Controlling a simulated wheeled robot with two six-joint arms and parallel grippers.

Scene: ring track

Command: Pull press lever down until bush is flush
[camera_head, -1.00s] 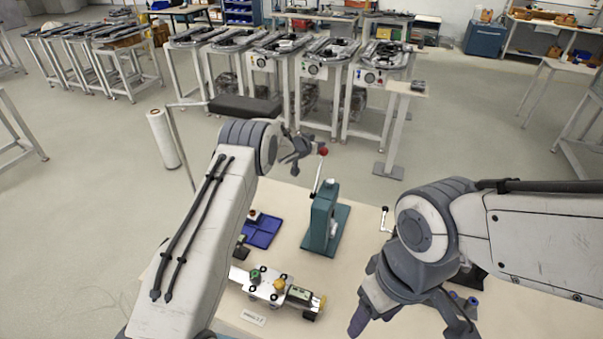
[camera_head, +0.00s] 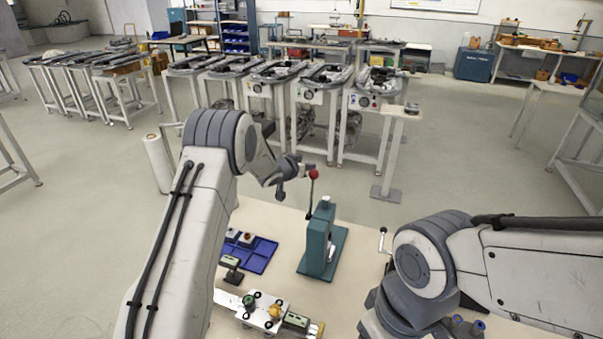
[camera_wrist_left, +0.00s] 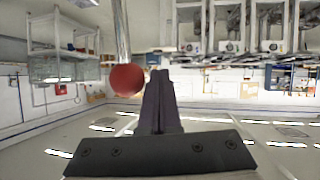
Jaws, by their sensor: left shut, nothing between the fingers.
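The green press (camera_head: 319,240) stands upright on the table. Its thin metal lever (camera_head: 309,199) points up, leaning slightly, and ends in a red ball knob (camera_head: 314,175). My left gripper (camera_head: 298,166) is shut and empty, just left of the knob. In the left wrist view the closed fingers (camera_wrist_left: 158,95) are beside the red knob (camera_wrist_left: 126,80), with the lever rod (camera_wrist_left: 122,32) running up from it; whether they touch is unclear. My right arm is at the lower right, with its fingers cut off by the frame. The bush cannot be made out.
A blue tray (camera_head: 250,256) with small parts lies left of the press. A small crank handle (camera_head: 383,238) stands to the right. Frame stands line the floor behind the table.

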